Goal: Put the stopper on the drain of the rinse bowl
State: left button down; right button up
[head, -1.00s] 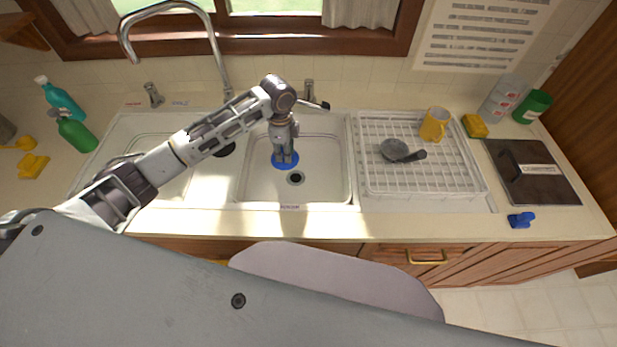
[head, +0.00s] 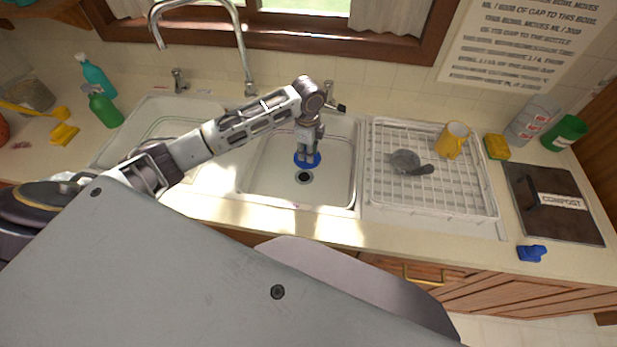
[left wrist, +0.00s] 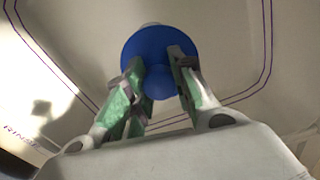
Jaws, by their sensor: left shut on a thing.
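The blue round stopper (head: 313,160) is in the rinse bowl, held by my left gripper (head: 306,158). In the left wrist view the gripper (left wrist: 162,75) has its two fingers on either side of the stopper's knob, and the blue disc (left wrist: 148,45) spreads out beyond the fingertips. The rinse bowl (head: 335,185) is the white right-hand basin. Its dark round drain (head: 304,177) shows just in front of the stopper in the head view, apart from it and uncovered. A small pale edge shows past the disc in the wrist view. My right gripper is in neither view.
A white dish rack (head: 480,203) with a dark strainer (head: 405,161) and a yellow mug (head: 453,140) stands right of the bowl. The faucet (head: 245,60) rises behind the basins. Left are another basin (head: 150,110) and bottles (head: 103,107). A blue object (head: 531,253) lies at the front right.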

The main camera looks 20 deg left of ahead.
pick_arm(q)
jog(key=shift+f, duration=0.1)
jog(key=shift+s, duration=0.15)
jog(key=shift+s+a+m, duration=0.3)
jog(key=shift+a, duration=0.1)
jog(key=shift+s, duration=0.1)
jog(key=shift+m, duration=0.3)
jog(key=shift+f, duration=0.1)
jog(key=shift+f, duration=3.05)
jog(key=shift+f, duration=0.1)
jog(key=shift+f, duration=1.75)
